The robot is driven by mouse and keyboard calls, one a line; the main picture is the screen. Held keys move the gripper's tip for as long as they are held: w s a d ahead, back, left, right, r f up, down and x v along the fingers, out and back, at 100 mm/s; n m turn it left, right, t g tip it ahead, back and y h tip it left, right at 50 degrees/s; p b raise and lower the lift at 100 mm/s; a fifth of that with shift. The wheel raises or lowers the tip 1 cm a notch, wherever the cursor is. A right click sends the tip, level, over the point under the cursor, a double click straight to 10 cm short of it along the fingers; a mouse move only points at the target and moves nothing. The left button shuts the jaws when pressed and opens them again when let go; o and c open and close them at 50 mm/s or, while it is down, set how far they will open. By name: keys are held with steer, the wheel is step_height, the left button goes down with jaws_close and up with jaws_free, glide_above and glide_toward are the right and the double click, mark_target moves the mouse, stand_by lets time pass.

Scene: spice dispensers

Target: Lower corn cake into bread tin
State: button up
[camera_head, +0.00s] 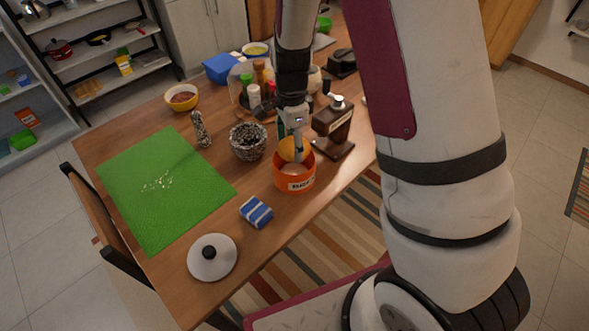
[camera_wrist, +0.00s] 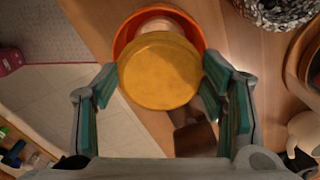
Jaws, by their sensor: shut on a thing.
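The corn cake (camera_wrist: 160,72) is a round, flat, yellow-orange disc held between the two fingers of my gripper (camera_wrist: 158,92) in the wrist view. In the head view my gripper (camera_head: 294,132) points down and is shut on the corn cake (camera_head: 291,150). The bread tin (camera_head: 294,183) is an orange round container with a label on its front, standing on the table. The cake is right at the tin's mouth. In the wrist view the tin's orange rim (camera_wrist: 124,36) shows behind the cake. Something pale lies inside the tin, mostly hidden by the cake.
A dark patterned bowl (camera_head: 248,142) stands left of the tin, and a brown dispenser (camera_head: 333,128) stands close on its right. Spice jars stand behind.

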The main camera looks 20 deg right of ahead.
steer(key=shift+f+b, duration=1)
steer(key=shift+f, duration=1.15)
steer(key=shift+s+f, duration=0.1)
steer(key=shift+f, duration=0.3)
steer(key=shift+s+f+b, duration=0.1)
steer(key=shift+f+b, duration=0.35)
steer(key=shift+c, duration=1.3)
steer(key=shift+o, duration=0.2)
steer(key=shift+f, duration=0.4)
jaws_close()
steer(key=shift+r, duration=0.1)
steer(key=shift+w+r, duration=0.1)
steer(key=shift+w, duration=0.1)
